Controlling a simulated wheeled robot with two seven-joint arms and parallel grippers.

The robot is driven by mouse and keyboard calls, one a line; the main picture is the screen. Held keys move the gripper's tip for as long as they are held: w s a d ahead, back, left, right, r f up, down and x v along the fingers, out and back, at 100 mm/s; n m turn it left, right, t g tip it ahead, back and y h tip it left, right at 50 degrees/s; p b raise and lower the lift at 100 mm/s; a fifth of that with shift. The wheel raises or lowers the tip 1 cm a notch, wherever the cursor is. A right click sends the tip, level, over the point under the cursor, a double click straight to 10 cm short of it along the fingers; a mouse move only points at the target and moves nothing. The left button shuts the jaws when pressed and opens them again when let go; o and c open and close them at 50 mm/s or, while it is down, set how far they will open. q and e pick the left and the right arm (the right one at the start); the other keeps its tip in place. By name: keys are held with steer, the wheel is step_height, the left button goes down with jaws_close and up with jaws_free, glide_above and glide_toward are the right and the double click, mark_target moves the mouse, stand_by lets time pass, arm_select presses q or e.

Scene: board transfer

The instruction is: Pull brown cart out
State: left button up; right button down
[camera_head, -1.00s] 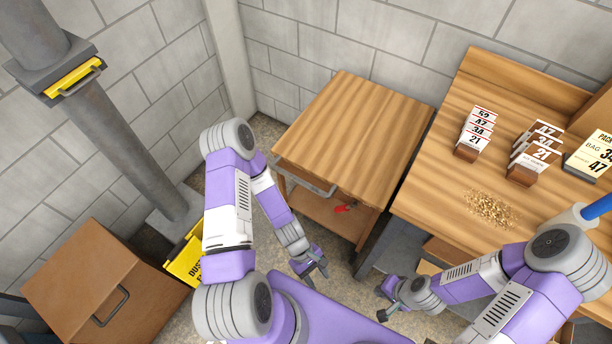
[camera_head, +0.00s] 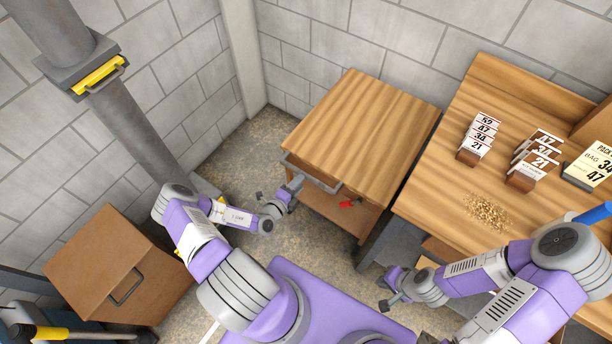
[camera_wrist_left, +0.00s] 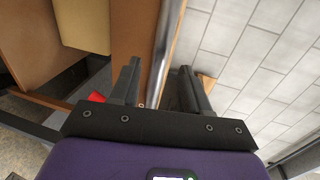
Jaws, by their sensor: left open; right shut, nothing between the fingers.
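The brown cart (camera_head: 360,130) has a wooden top, a lower shelf and a grey metal handle (camera_head: 318,183) along its near-left end. It stands left of the workbench. My left gripper (camera_head: 295,181) is open at the left part of this handle. In the left wrist view, the metal bar (camera_wrist_left: 169,35) runs between the two spread fingers of the left gripper (camera_wrist_left: 160,70); I cannot tell whether they touch it. My right gripper (camera_head: 385,290) is shut and empty, low in front of the workbench and away from the cart.
The workbench (camera_head: 440,185) at right carries number cards (camera_head: 480,138) and a pile of grains (camera_head: 487,212). A red object (camera_head: 350,203) lies on the cart's lower shelf. A brown box (camera_head: 110,265) and a grey pipe (camera_head: 130,130) stand at left. Floor (camera_head: 240,155) is bare left of the cart.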

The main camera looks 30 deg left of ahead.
mark_target(306, 175)
arm_select(q)
steer(key=b+x, duration=0.1)
steer(key=x, duration=0.4)
steer(key=shift+w+d+f, duration=0.1)
steer(key=shift+w, duration=0.1)
jaws_close()
